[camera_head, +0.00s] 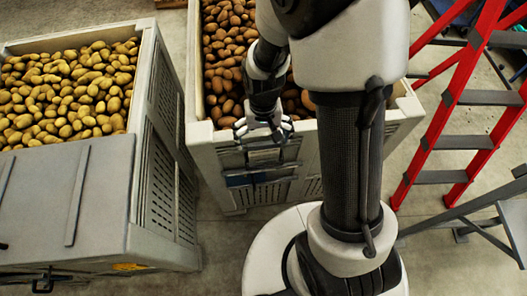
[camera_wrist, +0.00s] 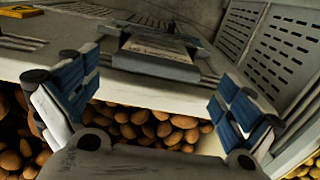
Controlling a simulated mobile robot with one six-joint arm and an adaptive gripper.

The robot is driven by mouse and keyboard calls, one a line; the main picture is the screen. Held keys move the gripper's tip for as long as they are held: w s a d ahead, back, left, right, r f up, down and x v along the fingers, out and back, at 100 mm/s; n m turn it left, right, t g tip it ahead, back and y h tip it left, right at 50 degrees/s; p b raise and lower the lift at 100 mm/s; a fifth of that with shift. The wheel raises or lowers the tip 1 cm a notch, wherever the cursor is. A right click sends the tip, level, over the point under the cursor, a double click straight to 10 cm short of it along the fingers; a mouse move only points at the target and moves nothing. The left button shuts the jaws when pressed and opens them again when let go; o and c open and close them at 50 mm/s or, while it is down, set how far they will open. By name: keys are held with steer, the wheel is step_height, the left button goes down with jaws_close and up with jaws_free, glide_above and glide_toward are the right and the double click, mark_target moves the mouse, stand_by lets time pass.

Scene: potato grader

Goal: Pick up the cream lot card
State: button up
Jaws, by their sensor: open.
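A flat, dull cream-brown card (camera_wrist: 158,49) shows in the wrist view. It sits in a dark grey holder (camera_wrist: 155,66) at the outer side of a potato bin's rim. My gripper (camera_wrist: 158,95) is open and empty, its blue-padded fingers spread to the left and right, with the holder beyond and between them. In the head view my gripper (camera_head: 264,133) hangs over the front rim of the middle bin (camera_head: 199,136).
Brown potatoes (camera_head: 228,40) fill the middle bin, and they lie below the fingers in the wrist view. A grey bin of yellowish potatoes (camera_head: 65,90) stands at left. A red ladder (camera_head: 455,100) stands at right. Bare floor shows between the bins and my base.

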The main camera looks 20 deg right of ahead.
mark_target(264, 151)
step_height(264, 151, down, 7)
steer(key=b, duration=0.2)
steer(key=shift+d+f+b, duration=0.1)
steer(key=shift+f+b, duration=0.1)
steer(key=shift+b, duration=0.2)
steer(key=shift+r, duration=0.1)
steer(key=c, duration=1)
steer(key=shift+o, duration=0.2)
